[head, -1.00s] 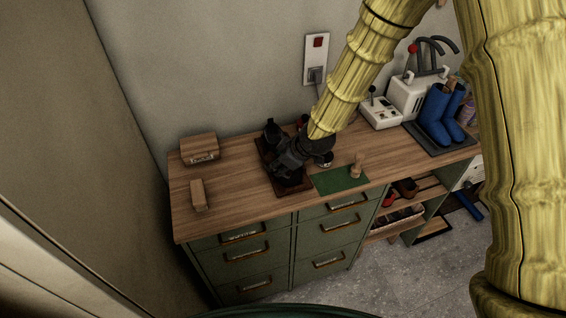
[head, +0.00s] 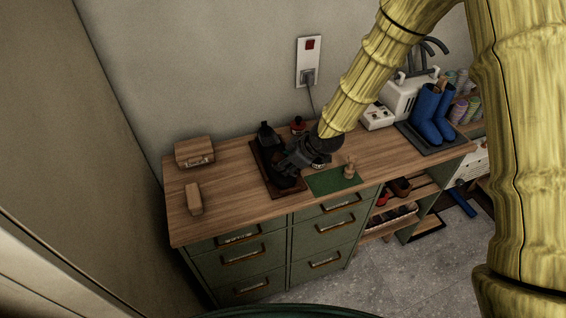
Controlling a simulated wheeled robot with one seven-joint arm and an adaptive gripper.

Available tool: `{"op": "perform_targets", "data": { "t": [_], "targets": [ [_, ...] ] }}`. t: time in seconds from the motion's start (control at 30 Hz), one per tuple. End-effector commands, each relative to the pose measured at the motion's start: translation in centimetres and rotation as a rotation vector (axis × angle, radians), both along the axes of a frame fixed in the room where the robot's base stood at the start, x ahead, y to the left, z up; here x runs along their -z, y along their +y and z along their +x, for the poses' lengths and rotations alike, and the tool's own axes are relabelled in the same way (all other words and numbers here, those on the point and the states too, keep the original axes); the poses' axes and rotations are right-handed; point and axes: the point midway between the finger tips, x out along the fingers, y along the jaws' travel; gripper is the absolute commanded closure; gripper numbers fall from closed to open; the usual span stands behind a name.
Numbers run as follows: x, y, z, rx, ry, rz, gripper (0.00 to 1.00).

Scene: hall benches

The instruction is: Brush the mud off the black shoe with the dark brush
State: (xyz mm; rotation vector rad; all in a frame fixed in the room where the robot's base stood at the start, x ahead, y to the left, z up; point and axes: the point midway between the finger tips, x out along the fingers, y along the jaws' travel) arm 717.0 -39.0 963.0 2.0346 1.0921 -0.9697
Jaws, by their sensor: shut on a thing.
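The black shoe (head: 266,134) lies on a dark reddish-brown tray (head: 261,158) on the wooden bench top. My gripper (head: 288,172) is over the tray, low against the front part of the shoe, and covers its middle. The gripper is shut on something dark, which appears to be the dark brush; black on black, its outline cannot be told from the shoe. Mud on the shoe cannot be made out from here.
A green mat (head: 325,183) with a small wooden-handled piece (head: 349,169) lies right of the tray. A wooden block (head: 193,198) and a wooden box (head: 195,152) stand left. A red-topped tin (head: 298,125) is behind; blue boots (head: 432,112) stand at right.

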Motion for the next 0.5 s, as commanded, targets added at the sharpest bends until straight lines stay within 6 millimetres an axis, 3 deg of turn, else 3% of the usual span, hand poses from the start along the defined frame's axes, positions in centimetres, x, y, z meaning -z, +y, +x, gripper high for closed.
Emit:
{"op": "perform_targets", "data": {
  "t": [0.23, 0.5],
  "targets": [
    [0.0, -1.7, 0.5, 0.003, 0.003, -0.001, 0.82],
    [-0.2, -1.8, 0.5, 0.0, 0.001, -0.002, 0.82]
  ]
}}
